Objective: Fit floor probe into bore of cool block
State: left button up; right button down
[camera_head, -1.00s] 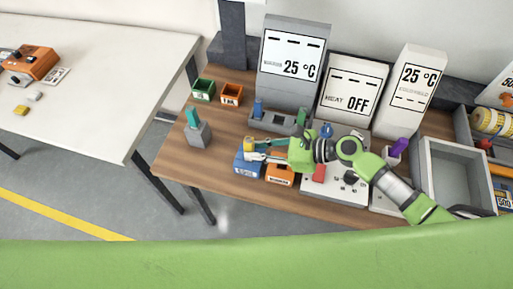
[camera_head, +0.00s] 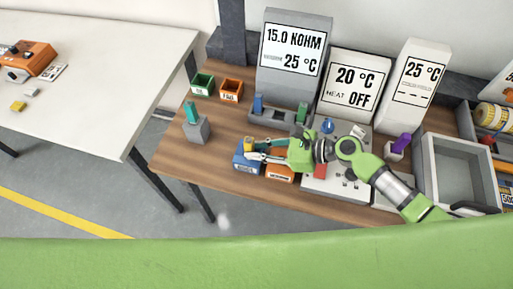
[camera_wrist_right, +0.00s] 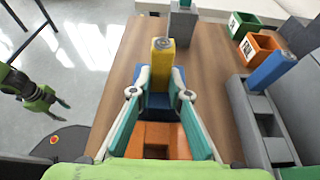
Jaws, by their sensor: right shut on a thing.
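The yellow probe (camera_head: 248,144), which I take for the floor probe, stands upright at the blue block (camera_head: 241,162), which I take for the cool block. My right gripper (camera_head: 256,153) is shut on the yellow probe. In the right wrist view the probe (camera_wrist_right: 162,62) rises between my right fingertips (camera_wrist_right: 162,82), above the blue block (camera_wrist_right: 157,104). The fingers hide the probe's lower end and the bore, so I cannot tell how deep it sits. My left gripper (camera_wrist_right: 60,120) shows at the left edge of the wrist view, with its fingers apart and empty, away from the blocks.
An orange block (camera_head: 279,177) adjoins the blue one. A grey block with a teal probe (camera_head: 197,128) stands at left. Green (camera_head: 203,84) and orange (camera_head: 231,90) bins lie behind. A grey fixture (camera_head: 272,117) and display units stand behind right. Wood between is clear.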

jog(key=shift+f, duration=0.3)
jog(key=c, duration=1.8)
grip_release()
jog(key=shift+c, duration=0.2)
jog(key=shift+s+f, duration=0.1)
jog(key=shift+d, duration=0.15)
jog(key=v, duration=1.2)
